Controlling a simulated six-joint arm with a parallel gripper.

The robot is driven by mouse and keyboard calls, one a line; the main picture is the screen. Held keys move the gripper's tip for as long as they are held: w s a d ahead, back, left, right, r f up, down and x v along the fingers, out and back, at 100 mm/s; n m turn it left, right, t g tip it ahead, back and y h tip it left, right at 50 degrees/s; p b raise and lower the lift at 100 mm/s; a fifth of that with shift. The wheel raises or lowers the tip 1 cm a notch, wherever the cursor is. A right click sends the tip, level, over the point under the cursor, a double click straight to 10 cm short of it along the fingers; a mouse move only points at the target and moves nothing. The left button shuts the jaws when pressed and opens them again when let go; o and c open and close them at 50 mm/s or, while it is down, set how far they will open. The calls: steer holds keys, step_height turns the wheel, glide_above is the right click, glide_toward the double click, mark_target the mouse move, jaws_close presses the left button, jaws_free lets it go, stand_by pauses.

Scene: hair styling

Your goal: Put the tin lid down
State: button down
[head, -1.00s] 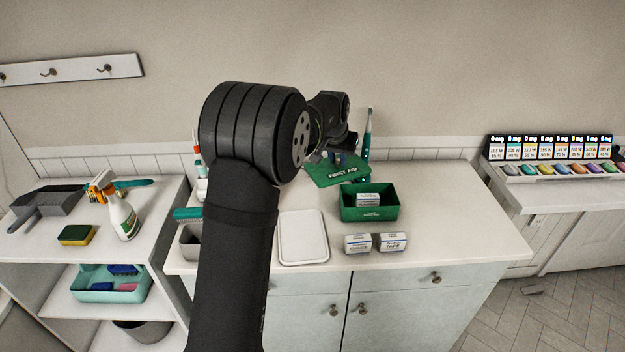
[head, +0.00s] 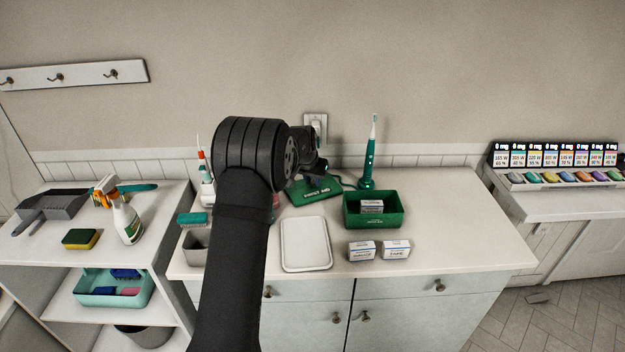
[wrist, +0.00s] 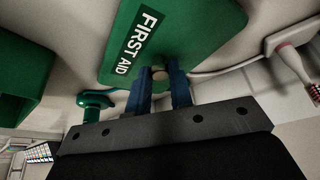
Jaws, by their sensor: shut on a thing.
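The green tin lid, marked FIRST AID (head: 322,190), is low over the back of the white counter, left of the open green tin (head: 352,218). The lid fills the top middle of the wrist view (wrist: 205,35). My gripper (wrist: 160,82) is shut on the lid's small round knob, between its two blue fingers. My arm hides much of the gripper in the head view. I cannot tell whether the lid touches the counter. The tin holds a small white box (head: 372,206).
A teal electric toothbrush (head: 368,160) stands upright behind the tin. Two small boxes, left (head: 361,251) and right (head: 396,250), sit before it. A white tray (head: 305,240) lies at front centre. The counter's right side is clear.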

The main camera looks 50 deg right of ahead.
steer(key=shift+f, duration=0.15)
steer(key=c, duration=1.3)
jaws_free()
steer(key=shift+r, duration=0.4)
steer(key=v, duration=1.1)
steer(key=shift+a+r, duration=0.25)
